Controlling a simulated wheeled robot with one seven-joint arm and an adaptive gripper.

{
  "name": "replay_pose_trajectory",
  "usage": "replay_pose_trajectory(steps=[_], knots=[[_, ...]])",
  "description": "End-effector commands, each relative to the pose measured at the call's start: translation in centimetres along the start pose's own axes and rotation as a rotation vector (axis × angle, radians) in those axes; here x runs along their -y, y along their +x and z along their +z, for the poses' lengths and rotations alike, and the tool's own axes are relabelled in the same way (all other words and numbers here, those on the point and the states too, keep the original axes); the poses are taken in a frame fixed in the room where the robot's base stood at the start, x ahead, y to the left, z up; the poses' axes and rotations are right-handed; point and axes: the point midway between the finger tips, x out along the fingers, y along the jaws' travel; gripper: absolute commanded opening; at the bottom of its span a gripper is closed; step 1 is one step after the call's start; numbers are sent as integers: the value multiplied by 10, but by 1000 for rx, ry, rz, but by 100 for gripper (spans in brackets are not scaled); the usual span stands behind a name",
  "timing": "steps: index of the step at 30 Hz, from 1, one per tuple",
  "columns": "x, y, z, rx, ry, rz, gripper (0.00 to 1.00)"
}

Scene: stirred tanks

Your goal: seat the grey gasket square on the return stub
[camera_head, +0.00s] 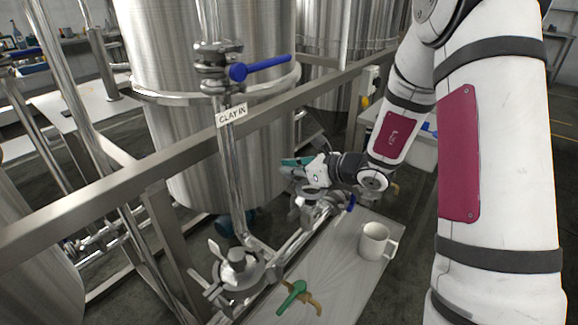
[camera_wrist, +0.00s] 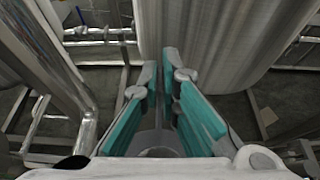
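My gripper (camera_head: 290,164) reaches left from the end of my arm, beside the lower wall of the steel tank and above the pipework. In the wrist view its two teal-padded fingers (camera_wrist: 164,72) stand a little apart, with a narrow gap between the tips. I can make out nothing held between them. I cannot pick out the grey gasket in either view. A short upright metal stub in a clamp fitting (camera_head: 236,268) stands at the lower middle of the head view. Another clamp fitting (camera_head: 309,203) sits just below my gripper. I cannot tell which is the return stub.
A large tank (camera_head: 208,140) stands behind a steel rail (camera_head: 110,186) and a pipe labelled "CLAY IN" (camera_head: 232,114) with a blue-handled valve (camera_head: 262,67).

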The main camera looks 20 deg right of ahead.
Motion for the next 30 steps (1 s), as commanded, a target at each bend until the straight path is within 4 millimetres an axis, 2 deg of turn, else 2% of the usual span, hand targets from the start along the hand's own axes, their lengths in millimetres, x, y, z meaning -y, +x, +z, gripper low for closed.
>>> replay_pose_trajectory(steps=[6, 30], knots=[[0, 5, -13, 0, 1, 0, 0], [0, 5, -13, 1, 0, 0, 0]])
